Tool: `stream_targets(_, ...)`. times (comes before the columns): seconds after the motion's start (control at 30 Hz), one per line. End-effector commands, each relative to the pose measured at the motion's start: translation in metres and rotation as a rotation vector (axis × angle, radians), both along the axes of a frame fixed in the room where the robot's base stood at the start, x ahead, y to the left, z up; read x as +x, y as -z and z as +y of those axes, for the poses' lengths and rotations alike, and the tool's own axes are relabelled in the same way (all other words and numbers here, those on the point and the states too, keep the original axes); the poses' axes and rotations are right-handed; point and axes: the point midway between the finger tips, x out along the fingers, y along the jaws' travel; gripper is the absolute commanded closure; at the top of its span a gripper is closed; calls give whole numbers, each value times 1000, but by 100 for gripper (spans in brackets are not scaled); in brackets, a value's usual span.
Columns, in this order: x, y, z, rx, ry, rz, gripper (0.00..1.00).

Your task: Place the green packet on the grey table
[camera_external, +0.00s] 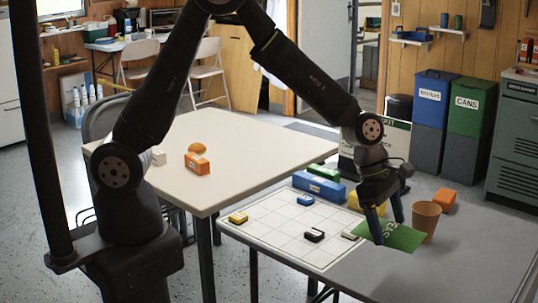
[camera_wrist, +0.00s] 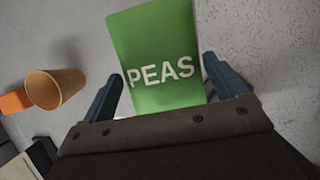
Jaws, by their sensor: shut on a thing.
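The green packet, lettered PEAS, is at my gripper over the grey table (camera_external: 455,255); the packet shows in the external view (camera_external: 398,237) and fills the upper middle of the wrist view (camera_wrist: 158,50). My gripper (camera_external: 389,226) points down with its blue fingers on either side of the packet, shut on it. In the wrist view the gripper (camera_wrist: 166,88) has one finger at each side edge of the packet. I cannot tell whether the packet touches the tabletop or hangs just above it.
A brown cup (camera_external: 425,220) stands close right of the packet, with an orange block (camera_external: 444,200) behind it. A white grid board (camera_external: 275,235) with small pieces lies left; a blue box (camera_external: 318,187) is behind. A cream table (camera_external: 240,150) adjoins. The grey front right is clear.

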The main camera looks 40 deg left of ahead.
Motion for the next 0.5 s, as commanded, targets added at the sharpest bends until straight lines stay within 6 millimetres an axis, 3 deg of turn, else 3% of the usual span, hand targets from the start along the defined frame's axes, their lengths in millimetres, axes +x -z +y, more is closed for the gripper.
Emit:
stream_targets(0.1,-27,0,-13,0,48,0,43)
stream_targets(0.23,-40,1,-18,1,70,-1,43)
stream_targets(0.37,-29,10,-16,2,72,-1,43)
stream_targets(0.5,2,29,-7,3,69,1,43)
